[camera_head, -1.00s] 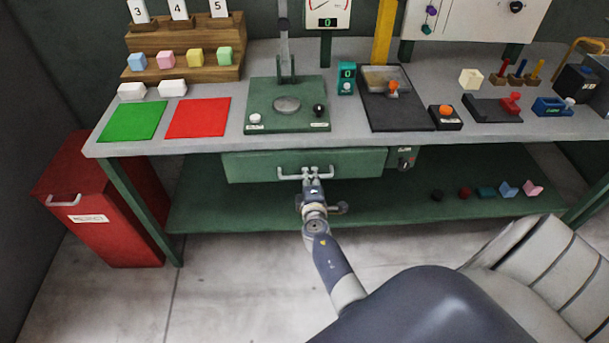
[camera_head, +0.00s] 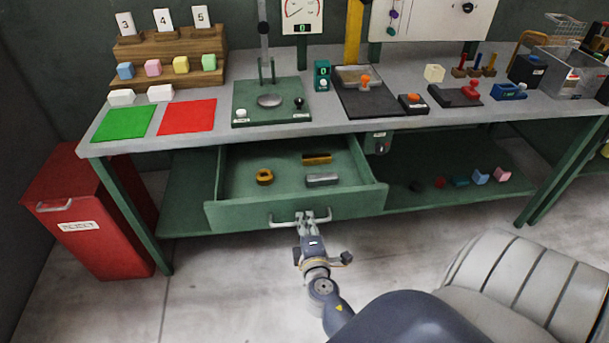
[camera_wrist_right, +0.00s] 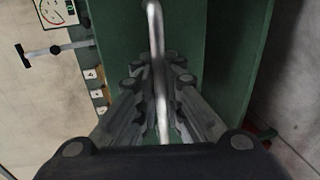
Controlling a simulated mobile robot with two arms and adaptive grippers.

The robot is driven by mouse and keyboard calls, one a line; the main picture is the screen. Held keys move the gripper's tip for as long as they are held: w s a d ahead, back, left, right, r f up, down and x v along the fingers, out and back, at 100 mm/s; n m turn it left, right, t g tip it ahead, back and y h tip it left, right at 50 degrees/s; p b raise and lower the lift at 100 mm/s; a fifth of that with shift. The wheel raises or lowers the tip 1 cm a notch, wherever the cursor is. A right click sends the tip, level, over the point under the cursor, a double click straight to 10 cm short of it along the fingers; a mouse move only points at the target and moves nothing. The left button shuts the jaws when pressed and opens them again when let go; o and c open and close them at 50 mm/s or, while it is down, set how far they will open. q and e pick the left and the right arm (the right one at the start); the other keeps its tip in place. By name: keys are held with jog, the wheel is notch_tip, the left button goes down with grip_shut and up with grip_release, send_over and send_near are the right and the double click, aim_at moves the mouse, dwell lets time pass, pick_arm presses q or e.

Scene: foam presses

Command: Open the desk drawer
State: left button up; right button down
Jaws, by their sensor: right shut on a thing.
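The green desk drawer (camera_head: 232,214) under the grey desk (camera_head: 260,139) is pulled out, with its inside showing in the head view. A brass ring-like piece (camera_head: 264,177), a brass bar (camera_head: 316,158) and a grey metal block (camera_head: 322,180) lie in it. My right gripper (camera_head: 306,219) is shut on the right part of the drawer's pale bar handle (camera_head: 284,223). In the right wrist view the handle (camera_wrist_right: 155,45) runs between the two fingers (camera_wrist_right: 160,95). My left gripper is not in view.
A red bin (camera_head: 100,235) stands at the left of the desk. Green and red mats, presses and small blocks cover the desktop. The floor before the drawer's left side is clear.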

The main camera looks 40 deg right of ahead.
jog(key=shift+v, duration=0.8)
jog(key=shift+f, duration=0.2)
jog(key=c, duration=1.7)
grip_release()
jog(key=v, duration=1.2)
